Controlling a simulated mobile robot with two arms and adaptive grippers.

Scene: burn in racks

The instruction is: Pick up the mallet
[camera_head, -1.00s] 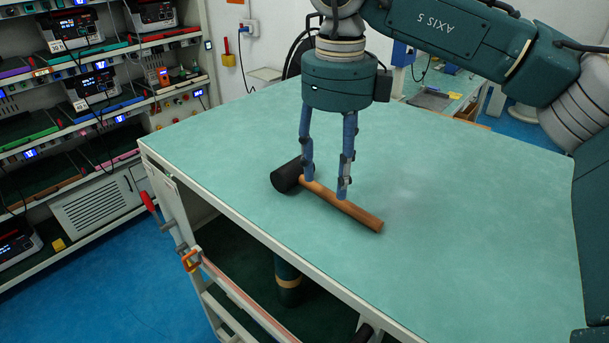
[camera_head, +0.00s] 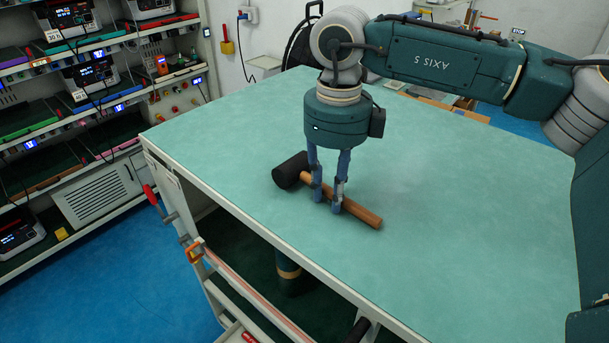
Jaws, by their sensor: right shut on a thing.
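The mallet has a black head (camera_head: 290,171) and a wooden handle (camera_head: 360,211). It lies on the green-topped table (camera_head: 460,220), head to the left and handle running down to the right. My right gripper (camera_head: 327,205) points down at the handle, its blue fingers closed in around the handle's middle. The fingers hide a short stretch of the handle. I cannot see any clear gap between the mallet and the table. My left gripper is not in view.
A rack (camera_head: 95,100) with several instruments and trays stands at the left. A red-handled clamp (camera_head: 152,195) is at the table's left edge. The tabletop around the mallet is clear. A dark cylinder (camera_head: 288,272) stands under the table.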

